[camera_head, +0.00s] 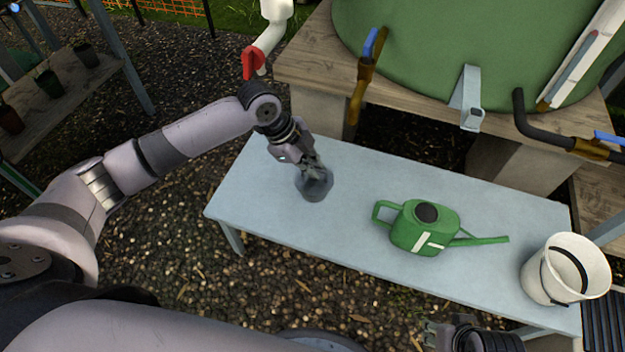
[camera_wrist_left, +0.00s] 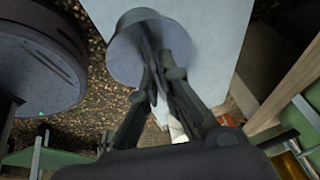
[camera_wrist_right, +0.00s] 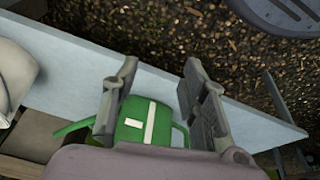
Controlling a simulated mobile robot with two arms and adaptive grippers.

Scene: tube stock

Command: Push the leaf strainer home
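A dark grey round piece (camera_head: 315,187), which looks like the leaf strainer, is at the left part of the pale blue bench (camera_head: 360,225). My left gripper (camera_head: 311,165) is over it, fingers close together on its upper middle. In the left wrist view the grey strainer (camera_wrist_left: 124,52) is at the fingertips (camera_wrist_left: 158,62), which close on a thin part of it. I cannot tell whether the strainer touches the bench. My right gripper (camera_wrist_right: 155,85) is open and empty in the right wrist view; only part of it shows at the bottom of the head view (camera_head: 437,334).
A green watering can (camera_head: 425,232) stands mid-bench, and a white bucket (camera_head: 563,270) stands at its right end. Behind are a large green tank (camera_head: 450,50) on a wooden stand, brass taps (camera_head: 362,85), and a white pipe with a red valve handle (camera_head: 252,63). Potted plants sit far left.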

